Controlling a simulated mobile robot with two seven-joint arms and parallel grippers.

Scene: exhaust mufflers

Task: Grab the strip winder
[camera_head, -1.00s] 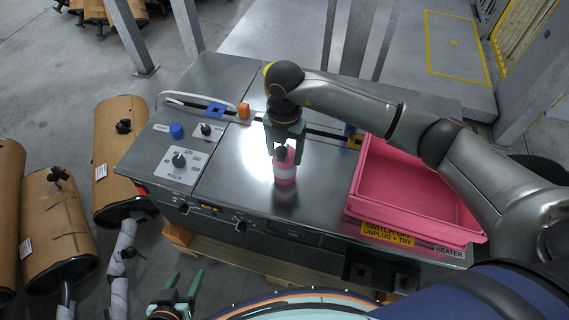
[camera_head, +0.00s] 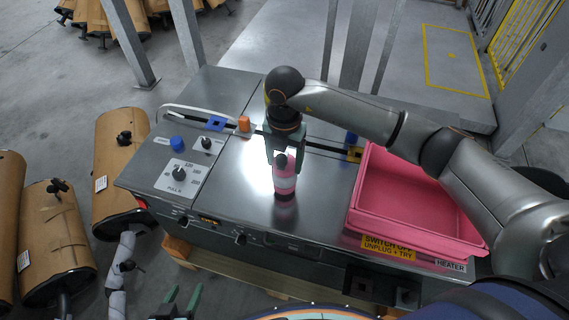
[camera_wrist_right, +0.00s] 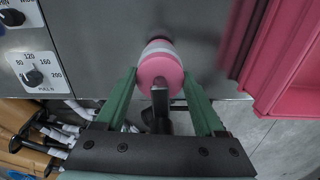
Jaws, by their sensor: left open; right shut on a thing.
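The strip winder (camera_head: 285,183), a pink and white cylinder, is upright at the steel bench top. In the right wrist view its pink end (camera_wrist_right: 158,70) faces me, with a grey handle (camera_wrist_right: 160,100) pointing back between the fingers. My right gripper (camera_head: 284,158) is above the winder, pointing down, and shut on it at the top end. I cannot tell whether the winder touches the steel. The right gripper's green fingers (camera_wrist_right: 162,100) also show in the wrist view. My left gripper (camera_head: 178,300) is open and empty at the bottom edge, below the bench's front and clear of the winder.
A pink bin (camera_head: 408,244) stands on the bench right of the winder. A dial panel (camera_head: 182,174), a blue knob (camera_head: 177,144) and an orange block (camera_head: 243,123) are to the left. The steel around the winder is clear.

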